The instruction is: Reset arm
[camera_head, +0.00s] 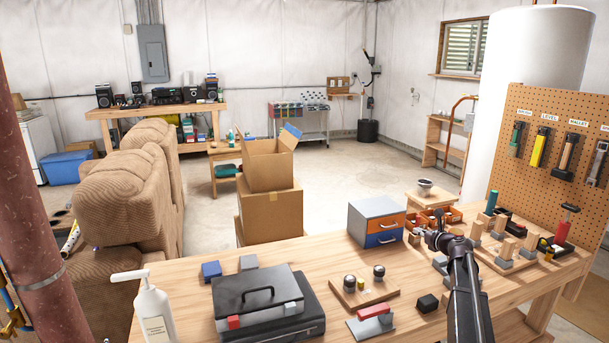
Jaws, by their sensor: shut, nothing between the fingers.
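My dark arm reaches up from the bottom right of the head view, over the wooden workbench (400,326). My gripper (433,239) is at its far end, small in the view, just right of the small drawer cabinet (377,220) with orange and blue fronts. It is shut and holds nothing. The arm hides part of the bench top and some small items behind it.
A toolbox (258,300), a white pump bottle (154,312) and a board with knobs (365,292) stand left of my arm. Wooden blocks (507,248) and a pegboard (562,105) are at the right. Stacked boxes (270,212) stand beyond the bench; floor (360,178) behind is open.

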